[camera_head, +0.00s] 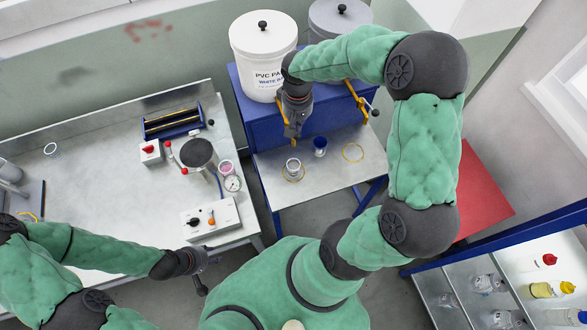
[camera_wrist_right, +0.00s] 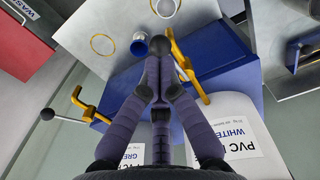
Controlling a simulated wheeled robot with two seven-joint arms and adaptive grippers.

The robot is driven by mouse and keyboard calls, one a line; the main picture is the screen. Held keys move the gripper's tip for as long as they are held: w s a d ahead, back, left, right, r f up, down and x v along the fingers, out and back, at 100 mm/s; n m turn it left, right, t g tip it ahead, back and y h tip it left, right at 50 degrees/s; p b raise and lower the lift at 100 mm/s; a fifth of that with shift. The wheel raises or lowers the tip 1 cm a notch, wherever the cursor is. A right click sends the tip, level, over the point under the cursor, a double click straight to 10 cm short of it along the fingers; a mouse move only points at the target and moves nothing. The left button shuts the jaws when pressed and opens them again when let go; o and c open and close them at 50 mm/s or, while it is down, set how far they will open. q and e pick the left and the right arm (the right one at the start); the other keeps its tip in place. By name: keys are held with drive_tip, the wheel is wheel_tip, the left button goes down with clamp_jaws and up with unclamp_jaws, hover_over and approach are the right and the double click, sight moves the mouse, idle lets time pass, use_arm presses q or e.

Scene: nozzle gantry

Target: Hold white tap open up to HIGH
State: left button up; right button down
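The white bucket (camera_head: 262,52), labelled PVC and WHITE, stands on the blue gantry (camera_head: 250,118). Its yellow tap (camera_wrist_right: 188,66) sticks out in front in the right wrist view. My right gripper (camera_head: 294,138) is at this tap; in the right wrist view its fingers (camera_wrist_right: 158,60) close together at the dark ball of the tap lever (camera_wrist_right: 158,44). The lever's rod is hidden. A pale cup (camera_head: 293,168) stands in a yellow ring below. Its fill and any HIGH mark cannot be read. My left gripper (camera_head: 203,273) is apart, by the left bench's front edge.
The grey bucket's tap (camera_head: 357,97) is close on the right. The left bench (camera_head: 95,180) holds instruments. A bottle shelf (camera_head: 470,270) stands lower right.

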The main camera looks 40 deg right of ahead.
sight(297, 134)
drive_tip(key=shift+f, duration=0.15)
idle(0.4)
drive_tip(key=shift+f+b, duration=1.55)
drive_tip(key=shift+f, duration=0.25)
drive_tip(key=shift+r, duration=0.1)
drive_tip(key=shift+r+p, duration=1.3)
drive_tip(key=shift+r, duration=0.6)
drive_tip(key=shift+r, duration=0.1)
drive_tip(key=shift+r+p, duration=1.7)
drive_tip(key=shift+r, duration=0.75)
